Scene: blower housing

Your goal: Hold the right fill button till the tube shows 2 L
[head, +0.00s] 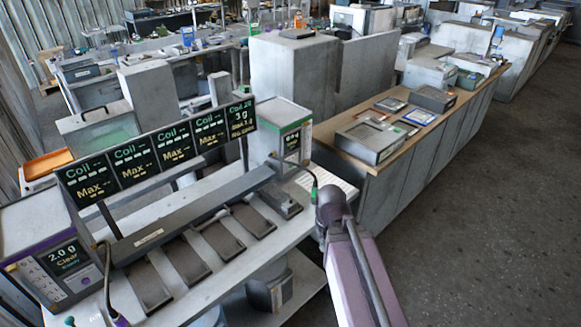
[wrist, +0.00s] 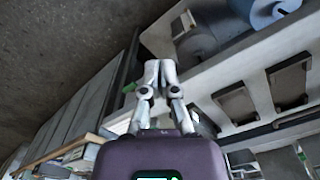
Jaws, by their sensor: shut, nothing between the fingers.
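The right dispenser unit (head: 283,135) is a grey box with a green-edged front and a small lit screen whose reading is too small to tell. A dark hose with a green end (head: 314,186) hangs from it beside my arm. The left unit (head: 48,258) has a purple edge and a screen showing "2.0 g". I cannot make out a fill button or a tube marked in litres. My gripper (wrist: 160,72) is shut and empty in the wrist view, with its fingertips together near the bench edge. In the head view only my arm shows clearly.
A row of dark signs (head: 157,150) reading "Coil" stands over the bench (head: 207,290), with several dark plates (head: 190,260) set on it. A wooden-topped counter (head: 440,117) with boxes is at right. The floor (head: 490,220) there is clear.

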